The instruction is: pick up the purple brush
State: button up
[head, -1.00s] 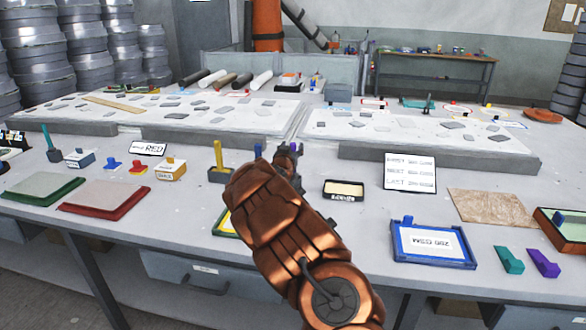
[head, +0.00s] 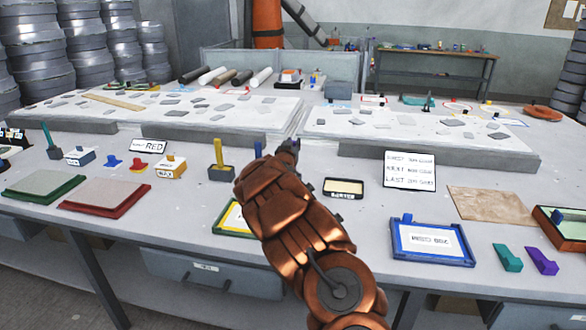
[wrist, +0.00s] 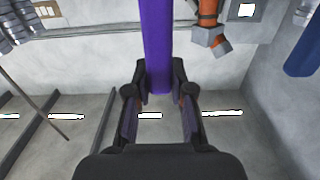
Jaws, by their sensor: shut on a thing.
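The purple brush shows as a long purple handle (wrist: 157,45) in the wrist view, standing upright between the fingertips of my gripper (wrist: 158,82). Both fingers touch it, so my gripper is shut on it. The brush runs out of the top of that view, so its far end is hidden. In the head view my gripper (head: 288,148) is small and dark at the end of the copper arm, over the middle of the table. The arm covers most of that area there, and I cannot clearly make out the brush.
A yellow-handled brush in a dark holder (head: 221,160) stands left of my arm. A black-rimmed tray (head: 343,188) and a white text card (head: 409,171) are to the right. A blue-framed tray (head: 432,243) and teal (head: 507,258) and purple wedges (head: 541,261) lie near the front edge.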

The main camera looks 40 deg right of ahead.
grip_shut()
jog(key=shift+r, duration=0.1)
notch_tip(320, 180, up, 10)
jog(key=shift+f, duration=0.15)
dwell(0.4)
dwell(0.4)
